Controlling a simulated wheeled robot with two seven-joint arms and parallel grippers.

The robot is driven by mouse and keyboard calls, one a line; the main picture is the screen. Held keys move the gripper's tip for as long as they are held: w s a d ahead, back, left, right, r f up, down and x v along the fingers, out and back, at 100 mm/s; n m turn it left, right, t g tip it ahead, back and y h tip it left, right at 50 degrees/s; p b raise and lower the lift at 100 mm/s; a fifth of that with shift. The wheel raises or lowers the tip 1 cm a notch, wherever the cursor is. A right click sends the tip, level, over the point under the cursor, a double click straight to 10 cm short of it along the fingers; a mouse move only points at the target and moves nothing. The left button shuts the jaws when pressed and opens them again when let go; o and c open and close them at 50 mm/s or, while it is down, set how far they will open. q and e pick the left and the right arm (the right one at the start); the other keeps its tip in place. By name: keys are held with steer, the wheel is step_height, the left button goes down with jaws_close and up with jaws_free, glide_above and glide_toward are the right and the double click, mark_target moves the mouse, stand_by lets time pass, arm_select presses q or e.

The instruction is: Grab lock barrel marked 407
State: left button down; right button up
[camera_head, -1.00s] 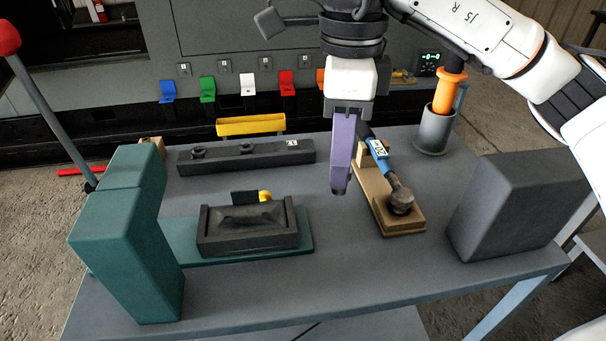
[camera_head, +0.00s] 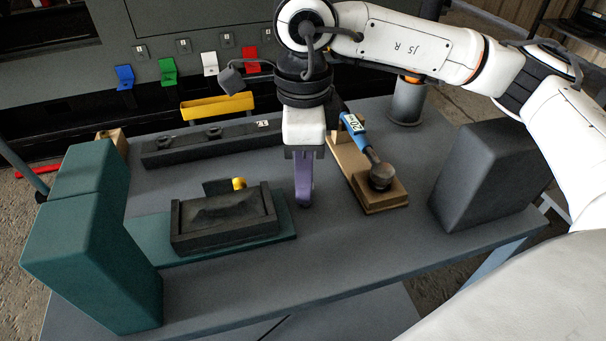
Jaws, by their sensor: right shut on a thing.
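My right gripper (camera_head: 303,203), with purple fingers, points down over the grey table (camera_head: 330,255), right of the green-based fixture. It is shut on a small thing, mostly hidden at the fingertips. I cannot read a mark on it or tell whether it touches the table. No 407 mark is readable anywhere. A dark rail (camera_head: 165,152) with round sockets and a small white tag (camera_head: 262,124) lies behind the fixture. My left gripper is not in view.
A dark tray (camera_head: 222,236) with a yellow-tipped piece (camera_head: 239,184) sits on the green base. A green block (camera_head: 95,270) stands left, a dark block (camera_head: 480,185) right. A blue-handled tool (camera_head: 372,155) lies on a wooden holder (camera_head: 385,205). A yellow bin (camera_head: 217,106) is behind.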

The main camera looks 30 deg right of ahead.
steer(key=shift+f, duration=0.25)
steer(key=o, duration=1.1)
steer(key=shift+r, duration=0.15)
steer(key=shift+c, duration=0.2)
